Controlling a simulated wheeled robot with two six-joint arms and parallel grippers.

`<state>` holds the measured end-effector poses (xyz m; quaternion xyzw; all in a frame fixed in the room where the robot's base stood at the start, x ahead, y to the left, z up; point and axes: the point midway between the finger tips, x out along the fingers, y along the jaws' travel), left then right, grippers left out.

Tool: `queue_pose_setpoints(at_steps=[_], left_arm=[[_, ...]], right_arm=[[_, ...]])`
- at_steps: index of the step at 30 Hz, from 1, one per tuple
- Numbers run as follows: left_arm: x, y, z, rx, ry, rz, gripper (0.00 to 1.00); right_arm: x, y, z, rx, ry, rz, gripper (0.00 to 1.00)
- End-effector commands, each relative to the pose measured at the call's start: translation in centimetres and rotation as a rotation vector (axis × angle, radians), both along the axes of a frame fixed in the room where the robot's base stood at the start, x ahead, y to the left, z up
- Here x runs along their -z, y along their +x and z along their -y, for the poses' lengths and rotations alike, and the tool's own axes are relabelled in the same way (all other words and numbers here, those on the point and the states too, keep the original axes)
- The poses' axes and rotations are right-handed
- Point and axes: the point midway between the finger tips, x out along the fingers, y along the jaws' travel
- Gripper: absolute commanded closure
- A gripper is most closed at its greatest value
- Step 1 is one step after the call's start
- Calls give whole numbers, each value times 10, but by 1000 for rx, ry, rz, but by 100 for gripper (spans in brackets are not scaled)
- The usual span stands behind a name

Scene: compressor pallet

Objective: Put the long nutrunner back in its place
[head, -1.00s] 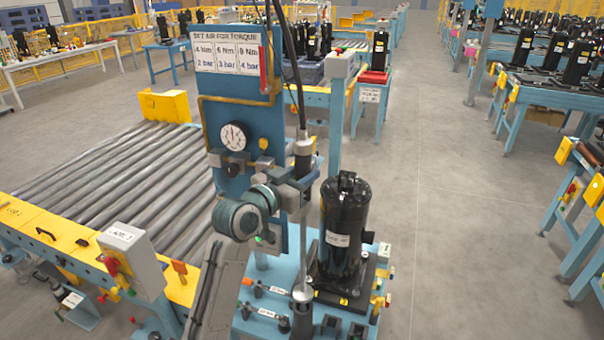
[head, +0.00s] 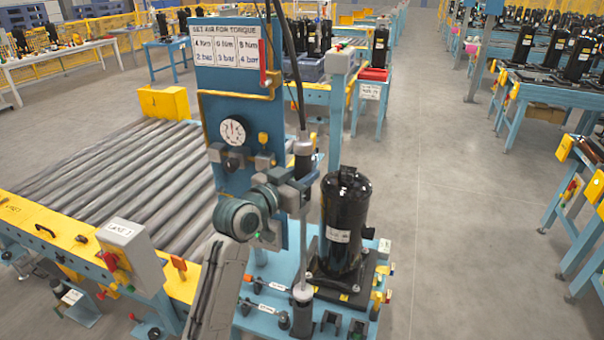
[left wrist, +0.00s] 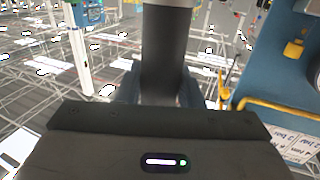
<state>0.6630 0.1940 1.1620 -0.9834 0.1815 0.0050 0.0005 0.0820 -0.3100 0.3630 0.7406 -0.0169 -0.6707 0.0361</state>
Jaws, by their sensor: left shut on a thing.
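The long nutrunner (head: 303,157) hangs upright from a black cable, with a dark grey body and a thin shaft running down to a wider grey lower end. My left gripper (head: 297,190) is shut on it around mid-length. In the left wrist view the nutrunner's dark body (left wrist: 165,55) stands between the fingers. Its lower end is over a dark round holder (head: 302,322) at the blue stand's front edge; I cannot tell whether it is in the holder or just above. My right gripper is not in view.
A black compressor (head: 345,225) stands close right of the nutrunner on the blue stand (head: 258,322). A blue board (head: 232,105) with a gauge and torque sign rises behind my left arm. A roller conveyor (head: 110,180) lies left.

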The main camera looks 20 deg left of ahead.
Motion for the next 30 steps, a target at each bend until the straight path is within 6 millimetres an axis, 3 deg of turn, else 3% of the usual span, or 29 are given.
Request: queue_pose_setpoints(at_steps=[30], left_arm=[[14, 0, 0, 0, -2, 7, 100]], right_arm=[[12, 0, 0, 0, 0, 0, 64]])
